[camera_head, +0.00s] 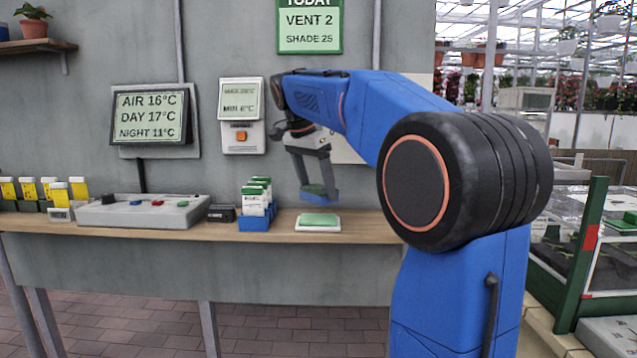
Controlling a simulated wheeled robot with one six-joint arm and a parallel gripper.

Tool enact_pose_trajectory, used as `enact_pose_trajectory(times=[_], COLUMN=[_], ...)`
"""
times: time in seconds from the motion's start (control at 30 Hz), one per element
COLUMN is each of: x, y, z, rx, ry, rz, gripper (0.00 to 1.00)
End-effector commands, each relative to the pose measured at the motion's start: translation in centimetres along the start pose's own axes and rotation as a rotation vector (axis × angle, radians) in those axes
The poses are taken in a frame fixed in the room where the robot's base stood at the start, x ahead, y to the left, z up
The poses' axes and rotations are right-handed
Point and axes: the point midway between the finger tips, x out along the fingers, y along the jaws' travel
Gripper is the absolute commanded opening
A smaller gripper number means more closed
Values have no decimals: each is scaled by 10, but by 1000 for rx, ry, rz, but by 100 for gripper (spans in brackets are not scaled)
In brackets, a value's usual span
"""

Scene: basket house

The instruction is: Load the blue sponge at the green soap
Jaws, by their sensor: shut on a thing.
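My gripper (319,190) hangs above the bench top with its fingers pointing down. The green soap (318,219) is a flat green slab lying on a white dish (318,229) on the bench. The sponge appears above the soap in the picture, with a small gap between them. How far they are apart in depth I cannot tell.
The wooden bench (350,228) runs along the grey wall. Left of the dish stand a blue holder (254,222) with white-and-green packets, a small black box (221,213) and a grey control panel (144,213). Bench space right of the dish looks clear as far as my arm.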

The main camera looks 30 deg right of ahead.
Motion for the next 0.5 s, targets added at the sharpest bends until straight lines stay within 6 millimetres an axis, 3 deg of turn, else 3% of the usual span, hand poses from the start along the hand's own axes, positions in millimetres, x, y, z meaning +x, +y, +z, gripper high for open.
enact_pose_trajectory(times=[0.5], x=[38], y=[0], z=[12], rx=[0], ry=[0], rz=[1], gripper=[55])
